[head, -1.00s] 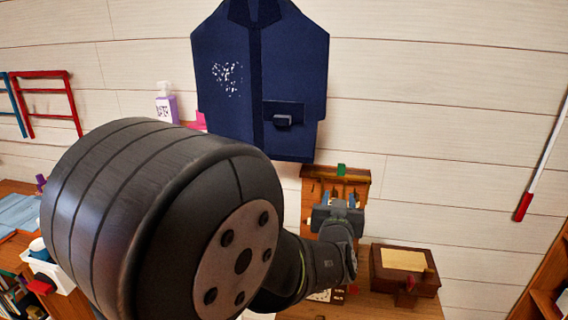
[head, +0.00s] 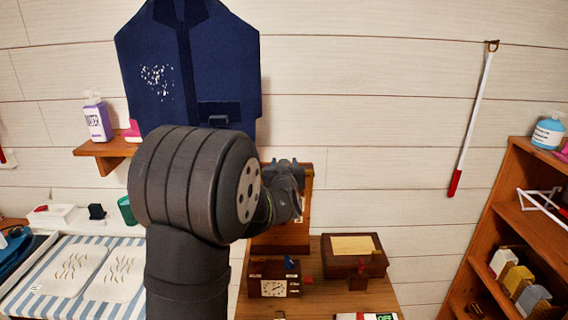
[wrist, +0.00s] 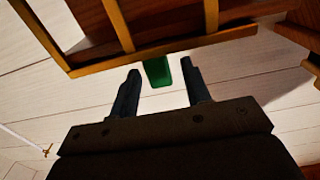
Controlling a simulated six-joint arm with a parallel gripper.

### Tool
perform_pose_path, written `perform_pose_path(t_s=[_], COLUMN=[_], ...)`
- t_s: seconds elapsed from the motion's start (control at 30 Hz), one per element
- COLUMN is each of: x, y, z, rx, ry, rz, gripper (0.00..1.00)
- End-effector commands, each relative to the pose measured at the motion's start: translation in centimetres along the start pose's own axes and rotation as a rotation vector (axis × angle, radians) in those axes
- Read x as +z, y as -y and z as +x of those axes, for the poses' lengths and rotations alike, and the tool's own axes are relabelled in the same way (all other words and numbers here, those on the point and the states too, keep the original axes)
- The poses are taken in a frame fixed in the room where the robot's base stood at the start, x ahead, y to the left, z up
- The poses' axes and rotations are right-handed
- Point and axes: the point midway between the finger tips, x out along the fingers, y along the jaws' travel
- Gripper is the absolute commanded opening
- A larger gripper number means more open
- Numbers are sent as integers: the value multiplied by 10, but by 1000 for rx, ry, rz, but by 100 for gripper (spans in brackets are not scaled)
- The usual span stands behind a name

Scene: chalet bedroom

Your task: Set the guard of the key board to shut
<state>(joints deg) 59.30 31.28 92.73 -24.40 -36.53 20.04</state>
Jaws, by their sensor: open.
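The key board (head: 283,243) is an upright wooden board on the desk below the jacket. My wrist hides much of its upper part in the head view. In the wrist view its wooden edge and yellowish bars (wrist: 165,45) cross the top of the picture. A green tab (wrist: 157,72) sticks out from that edge, hidden in the head view. My gripper (wrist: 161,72) is open and empty. Its two fingers appear on either side of the tab, with gaps; I cannot tell whether they reach its depth. In the head view my gripper (head: 284,163) is at the board's top. The guard's position is unclear.
On the desk (head: 335,292) stand a clock (head: 273,288) in front of the board and a wooden box (head: 354,254) to its right. A blue jacket (head: 190,65) hangs above left. A shelf unit (head: 520,240) stands far right.

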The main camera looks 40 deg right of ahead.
Motion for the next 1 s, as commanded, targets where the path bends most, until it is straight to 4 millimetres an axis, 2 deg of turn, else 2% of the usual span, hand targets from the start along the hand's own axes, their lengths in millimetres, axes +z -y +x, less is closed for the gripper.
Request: perform_pose_path(t_s=[0.13, 0.43, 0.6, 0.67, 0.83, 1.0], x=[0, 0, 0, 0, 0, 0], y=[0, 0, 0, 0, 2, 26], z=[10, 12, 11, 11, 11, 12], rx=[0, 0, 0, 0, -1, -4], ry=[1, 0, 0, 0, 0, -1], rz=[0, 0, 0, 0, 0, 0], gripper=[44, 44, 10, 0, 0, 0])
